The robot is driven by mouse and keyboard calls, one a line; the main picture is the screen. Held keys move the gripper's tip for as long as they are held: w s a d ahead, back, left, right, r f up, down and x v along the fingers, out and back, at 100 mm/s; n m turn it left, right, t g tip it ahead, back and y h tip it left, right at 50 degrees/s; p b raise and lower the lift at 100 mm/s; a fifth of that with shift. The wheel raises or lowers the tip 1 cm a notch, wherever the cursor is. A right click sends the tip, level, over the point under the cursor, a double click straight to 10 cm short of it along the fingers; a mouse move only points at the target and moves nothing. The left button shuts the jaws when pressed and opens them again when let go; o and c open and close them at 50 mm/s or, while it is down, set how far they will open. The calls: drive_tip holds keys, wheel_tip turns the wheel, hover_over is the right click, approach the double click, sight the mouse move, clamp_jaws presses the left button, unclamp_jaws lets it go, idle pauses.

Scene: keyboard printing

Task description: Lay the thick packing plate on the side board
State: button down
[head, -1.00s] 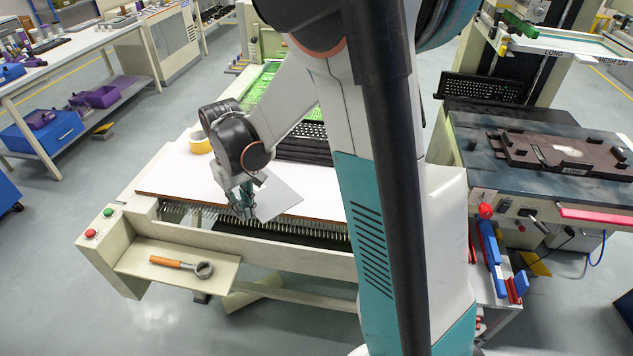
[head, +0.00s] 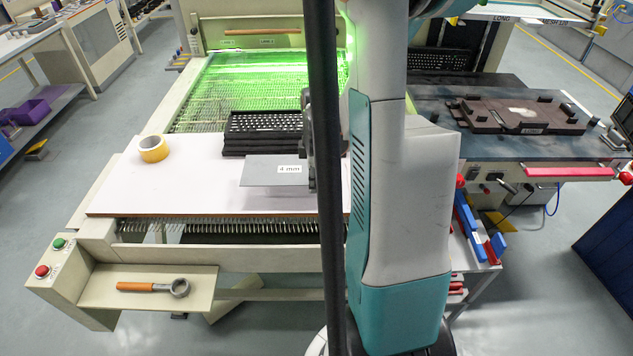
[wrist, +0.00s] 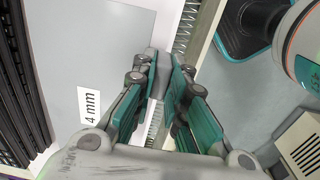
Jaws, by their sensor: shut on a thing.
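The packing plate is a flat grey sheet (head: 262,172) with a white "4 mm" label. In the head view it is over the right part of the white board (head: 190,195), and I cannot tell whether it touches. My gripper (head: 309,150) is at the plate's right edge, largely hidden by a dark pole and my arm. In the wrist view the fingers (wrist: 161,82) are shut on the edge of the plate (wrist: 115,30).
Stacked black keyboards (head: 262,132) stand just behind the plate. A yellow tape roll (head: 153,149) lies on the white board's left part. The board's left front is clear.

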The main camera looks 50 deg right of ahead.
sight(317, 208)
drive_tip(key=shift+f+b, duration=2.75)
drive_tip(key=shift+f, duration=0.85)
drive_tip(key=shift+f+b, duration=0.35)
drive_tip(key=c, duration=1.5)
unclamp_jaws()
drive_tip(key=shift+c, duration=0.2)
drive_tip(key=shift+r, duration=0.1)
drive_tip(key=shift+r+p, duration=2.6)
drive_tip(key=shift+r, duration=0.9)
